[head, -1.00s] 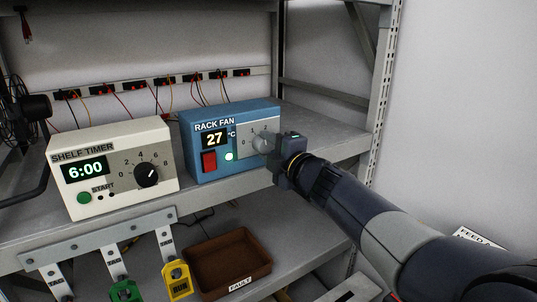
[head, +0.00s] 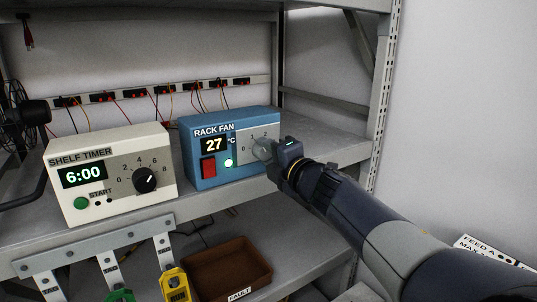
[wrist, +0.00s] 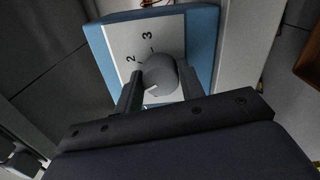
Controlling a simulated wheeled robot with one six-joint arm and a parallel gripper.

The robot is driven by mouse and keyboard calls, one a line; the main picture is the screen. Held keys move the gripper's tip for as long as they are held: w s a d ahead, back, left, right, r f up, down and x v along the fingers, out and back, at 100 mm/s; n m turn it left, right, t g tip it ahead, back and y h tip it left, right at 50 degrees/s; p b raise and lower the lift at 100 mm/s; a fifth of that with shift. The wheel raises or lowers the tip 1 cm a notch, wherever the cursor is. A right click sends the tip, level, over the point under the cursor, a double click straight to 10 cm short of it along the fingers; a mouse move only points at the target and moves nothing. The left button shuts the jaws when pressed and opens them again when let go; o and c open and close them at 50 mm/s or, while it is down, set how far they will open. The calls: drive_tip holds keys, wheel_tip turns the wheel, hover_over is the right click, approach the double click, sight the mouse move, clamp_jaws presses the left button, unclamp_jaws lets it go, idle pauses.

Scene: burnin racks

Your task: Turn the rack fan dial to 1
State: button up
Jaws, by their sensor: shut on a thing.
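The rack fan (head: 198,152) is a blue box on the shelf with a grey plate, a red switch, a lit green lamp and a display reading 27 °C. Its grey round dial (head: 262,149) sits on the plate at the right; 0, 1 and 2 show around it. My gripper (head: 272,150) is at the dial from the right. In the wrist view the dial (wrist: 160,72) is between the two fingers, and my gripper (wrist: 159,88) is shut on it. A white mark on the dial faces lower left there. The 2 and 3 show; which number the mark meets is hidden.
A cream shelf timer (head: 105,208) reading 6:00 stands left of the fan. A brown fault tray (head: 228,268) and hanging tags, one yellow (head: 173,284), are below the shelf front. Wires and a socket strip run behind. The shelf right of the fan is clear.

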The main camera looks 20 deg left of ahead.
drive_tip(key=o, duration=1)
drive_tip(key=shift+d, duration=0.1)
drive_tip(key=v, duration=1)
drive_tip(key=shift+s+d, duration=0.15)
drive_tip(key=shift+s, duration=0.15)
drive_tip(key=x, duration=1.1)
drive_tip(key=shift+d, duration=0.1)
